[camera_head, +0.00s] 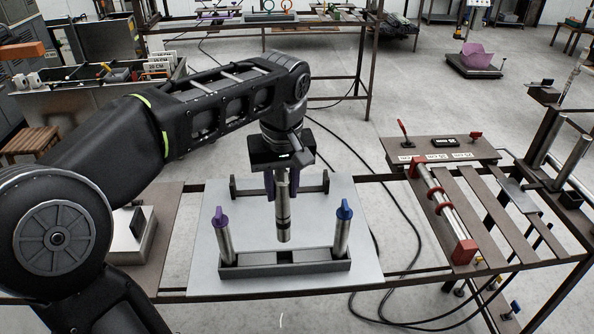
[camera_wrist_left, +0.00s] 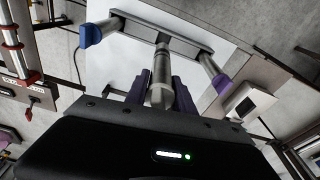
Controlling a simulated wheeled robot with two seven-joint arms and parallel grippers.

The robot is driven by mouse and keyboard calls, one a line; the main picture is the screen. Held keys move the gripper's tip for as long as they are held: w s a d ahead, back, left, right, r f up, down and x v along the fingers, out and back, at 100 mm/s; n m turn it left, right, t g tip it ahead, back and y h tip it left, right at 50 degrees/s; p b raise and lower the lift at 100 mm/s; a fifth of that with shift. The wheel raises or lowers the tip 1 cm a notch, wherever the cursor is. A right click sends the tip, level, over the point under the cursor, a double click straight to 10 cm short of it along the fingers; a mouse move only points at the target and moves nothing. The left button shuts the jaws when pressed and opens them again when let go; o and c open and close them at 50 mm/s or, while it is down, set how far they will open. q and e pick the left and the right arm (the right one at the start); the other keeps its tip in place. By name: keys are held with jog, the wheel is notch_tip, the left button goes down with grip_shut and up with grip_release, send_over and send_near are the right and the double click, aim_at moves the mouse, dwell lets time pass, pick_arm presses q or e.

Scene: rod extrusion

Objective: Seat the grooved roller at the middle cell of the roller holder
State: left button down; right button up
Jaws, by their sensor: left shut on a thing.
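The grooved roller (camera_head: 284,217) is a metal cylinder with dark bands, hanging nearly upright. My left gripper (camera_head: 283,180) is shut on its upper part with purple fingers. The roller also shows in the left wrist view (camera_wrist_left: 161,78) between the fingers (camera_wrist_left: 160,92). The roller holder (camera_head: 285,268) is a dark grey tray on a pale plate. A purple-topped roller (camera_head: 224,238) stands in its left cell and a blue-topped roller (camera_head: 341,235) in its right cell. The held roller's lower end is in front of or above the middle cell; contact cannot be told. My right gripper is out of view.
A dark rack with two uprights (camera_head: 279,191) stands behind the holder on the pale plate (camera_head: 208,270). A white box (camera_head: 132,240) is at the left. A slatted frame with a red-ended rod (camera_head: 444,213) is at the right.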

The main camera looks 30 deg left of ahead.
aim_at(283, 224)
pick_arm(q)
jog(key=shift+w, duration=0.3)
jog(key=shift+s+r, duration=0.15)
jog(key=shift+s, duration=0.45)
jog(key=shift+w+d+f, duration=0.1)
jog(key=shift+w+f, duration=0.15)
jog(key=shift+s+f+b, duration=0.15)
jog(key=shift+f+b, duration=0.7)
jog(key=shift+b, duration=0.1)
jog(key=shift+f+b, duration=1.45)
jog(key=shift+f, duration=0.45)
jog(key=shift+f+b, duration=1.95)
jog(key=shift+f, duration=0.35)
jog(key=c, duration=1)
grip_release()
